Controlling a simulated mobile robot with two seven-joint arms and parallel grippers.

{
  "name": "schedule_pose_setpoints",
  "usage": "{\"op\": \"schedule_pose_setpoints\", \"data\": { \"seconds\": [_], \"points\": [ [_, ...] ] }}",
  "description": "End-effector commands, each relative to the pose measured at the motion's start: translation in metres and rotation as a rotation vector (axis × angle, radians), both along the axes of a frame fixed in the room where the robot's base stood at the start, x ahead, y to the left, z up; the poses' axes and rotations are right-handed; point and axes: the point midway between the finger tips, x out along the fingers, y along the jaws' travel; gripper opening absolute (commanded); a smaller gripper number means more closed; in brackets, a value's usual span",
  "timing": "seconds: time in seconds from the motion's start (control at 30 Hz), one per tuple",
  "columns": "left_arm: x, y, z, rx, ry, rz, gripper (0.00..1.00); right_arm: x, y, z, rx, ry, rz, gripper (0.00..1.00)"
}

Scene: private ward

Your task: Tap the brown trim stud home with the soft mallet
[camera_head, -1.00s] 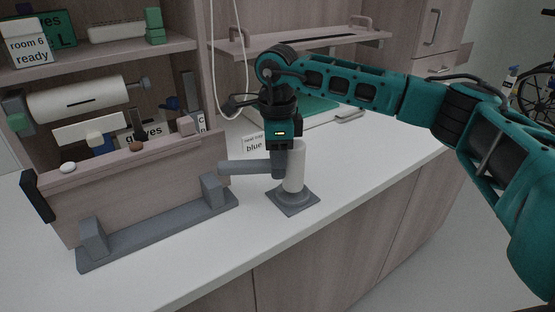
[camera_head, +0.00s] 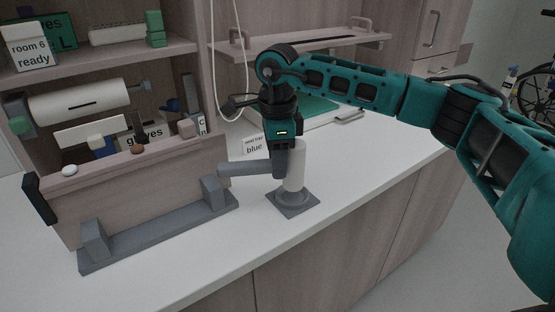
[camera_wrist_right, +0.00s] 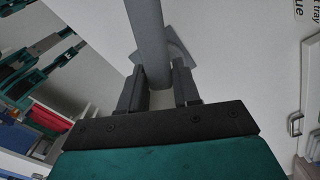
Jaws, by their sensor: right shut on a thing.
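The brown stud (camera_head: 137,149) shows as a small rounded head on the top edge of a wood-coloured panel (camera_head: 150,185). The soft mallet has a grey handle (camera_head: 240,168) lying level, pointing left, and a white upright head (camera_head: 296,170) above a square grey stand (camera_head: 293,200). I cannot tell if the head touches the stand. My right gripper (camera_head: 283,172) points down and is shut on the grey handle close to the head. The right wrist view shows the handle (camera_wrist_right: 147,35) between the fingers (camera_wrist_right: 158,92). My left gripper is out of view.
A white stud (camera_head: 69,169) sits on the panel's left top edge. Grey feet on a grey base (camera_head: 165,235) hold the panel upright. A shelf unit (camera_head: 110,60) with boxes and rolls stands behind. A small "blue" card (camera_head: 254,145) stands behind the handle. The front counter is clear.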

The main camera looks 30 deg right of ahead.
Motion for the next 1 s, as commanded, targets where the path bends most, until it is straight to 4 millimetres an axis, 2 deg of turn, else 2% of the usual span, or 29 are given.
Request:
{"op": "schedule_pose_setpoints", "data": {
  "seconds": [0.2, 0.43, 0.7, 1.0],
  "points": [
    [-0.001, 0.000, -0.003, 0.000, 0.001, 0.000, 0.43, -0.009, 0.002, 0.000, 0.001, -0.001, 0.263, 0.00],
    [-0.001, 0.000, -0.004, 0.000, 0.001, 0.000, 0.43, -0.013, 0.002, 0.000, 0.001, -0.001, 0.388, 0.00],
    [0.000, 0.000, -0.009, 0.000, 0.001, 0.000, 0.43, -0.023, 0.001, 0.000, 0.001, -0.003, 0.690, 0.00],
    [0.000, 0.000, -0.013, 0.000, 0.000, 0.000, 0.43, -0.029, -0.002, -0.001, 0.001, -0.003, 0.882, 0.00]
  ]
}}
